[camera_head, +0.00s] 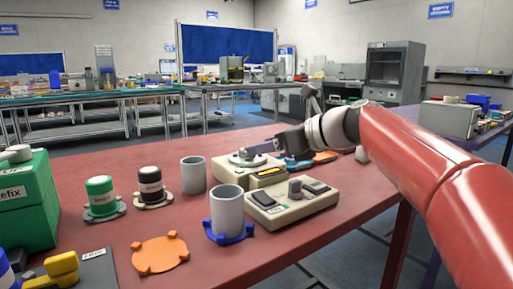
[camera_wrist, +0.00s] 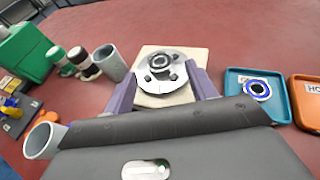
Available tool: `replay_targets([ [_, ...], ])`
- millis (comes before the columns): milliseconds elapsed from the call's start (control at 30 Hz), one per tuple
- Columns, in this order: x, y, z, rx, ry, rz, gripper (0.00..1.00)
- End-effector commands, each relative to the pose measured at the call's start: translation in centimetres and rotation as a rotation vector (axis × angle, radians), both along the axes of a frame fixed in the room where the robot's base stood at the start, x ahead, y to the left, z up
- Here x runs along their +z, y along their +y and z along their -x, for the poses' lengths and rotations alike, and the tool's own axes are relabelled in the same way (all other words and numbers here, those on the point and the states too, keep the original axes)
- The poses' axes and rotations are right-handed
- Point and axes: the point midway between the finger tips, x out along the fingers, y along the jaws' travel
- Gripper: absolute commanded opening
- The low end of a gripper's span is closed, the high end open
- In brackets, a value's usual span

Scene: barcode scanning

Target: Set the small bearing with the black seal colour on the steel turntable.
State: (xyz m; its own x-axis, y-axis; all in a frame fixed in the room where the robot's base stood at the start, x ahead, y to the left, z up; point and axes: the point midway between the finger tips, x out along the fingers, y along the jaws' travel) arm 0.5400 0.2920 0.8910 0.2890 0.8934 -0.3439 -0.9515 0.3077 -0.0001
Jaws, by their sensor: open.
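The steel turntable (camera_wrist: 147,80) is a round silver plate on a beige base, straight ahead in the wrist view. It also shows in the head view (camera_head: 236,160), partly behind my gripper. A small ring with a dark face, which looks like the black-sealed bearing (camera_wrist: 160,62), lies near the middle of the plate. My gripper (camera_wrist: 160,72) is open, its two purple fingers apart on either side of the turntable, with nothing held between them. In the head view my gripper (camera_head: 262,147) is just above the turntable's right side. Whether a finger touches the plate cannot be told.
A blue-ringed bearing (camera_wrist: 257,89) lies in a teal tray (camera_wrist: 235,82), beside an orange tray (camera_wrist: 306,92). Grey cups (camera_head: 194,175) (camera_head: 227,212), green and black capped jars (camera_head: 101,195) (camera_head: 151,186), and a beige switch box (camera_head: 292,203) stand nearby. The red table's front left is partly clear.

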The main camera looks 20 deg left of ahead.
Motion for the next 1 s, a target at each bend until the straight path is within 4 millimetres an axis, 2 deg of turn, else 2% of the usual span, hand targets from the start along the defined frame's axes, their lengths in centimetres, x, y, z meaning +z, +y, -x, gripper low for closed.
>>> replay_targets([
  [33,0.6,-1.2,0.3,-0.004,-0.002,-0.001,0.57],
  [200,1.8,-4.4,1.4,-0.005,-0.002,0.0,0.57],
  [400,2.7,-6.9,2.2,-0.002,0.0,0.0,0.57],
  [567,2.9,-7.5,2.4,0.0,0.001,-0.001,0.57],
  [1000,2.9,-7.5,2.4,0.0,0.0,-0.001,0.57],
])
